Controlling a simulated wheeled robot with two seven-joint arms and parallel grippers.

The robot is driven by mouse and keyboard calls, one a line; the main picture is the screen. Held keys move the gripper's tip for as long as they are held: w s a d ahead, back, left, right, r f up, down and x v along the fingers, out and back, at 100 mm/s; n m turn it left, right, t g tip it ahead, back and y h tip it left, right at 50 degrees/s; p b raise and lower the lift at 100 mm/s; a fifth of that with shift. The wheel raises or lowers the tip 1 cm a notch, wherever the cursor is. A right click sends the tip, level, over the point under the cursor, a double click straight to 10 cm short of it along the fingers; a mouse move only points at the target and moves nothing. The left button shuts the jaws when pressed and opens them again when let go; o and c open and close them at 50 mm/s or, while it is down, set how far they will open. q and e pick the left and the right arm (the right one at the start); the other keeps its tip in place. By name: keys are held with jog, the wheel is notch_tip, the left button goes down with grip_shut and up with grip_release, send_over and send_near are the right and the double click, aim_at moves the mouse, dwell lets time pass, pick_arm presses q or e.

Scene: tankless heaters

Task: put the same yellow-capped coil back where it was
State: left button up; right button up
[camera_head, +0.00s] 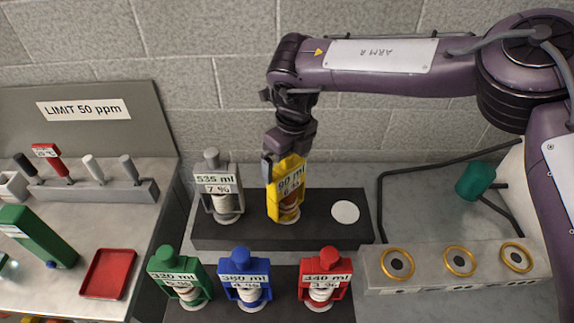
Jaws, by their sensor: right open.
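The yellow-capped coil (289,203) stands upright on the back black step (320,233), on a white disc in the middle of that step. Its label is partly covered. My right gripper (281,171) is over the top of this coil from above, with its jaws open around or right beside the yellow cap; contact cannot be told. An empty white disc (345,211) lies to the right of the coil on the same step. My left gripper is not in view.
A grey-capped coil (222,190) stands left of the yellow one. Green (178,275), blue (244,275) and red (324,275) coils stand on the front step. A block with gold rings (459,261) is at right. A bench with a red tray (108,272) is at left.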

jog(key=r, duration=0.3)
jog(key=r+b, duration=0.1)
jog(key=r, duration=0.3)
jog(key=s+d+r+b, duration=0.1)
jog(key=r, duration=0.2)
jog(key=shift+r, duration=0.15)
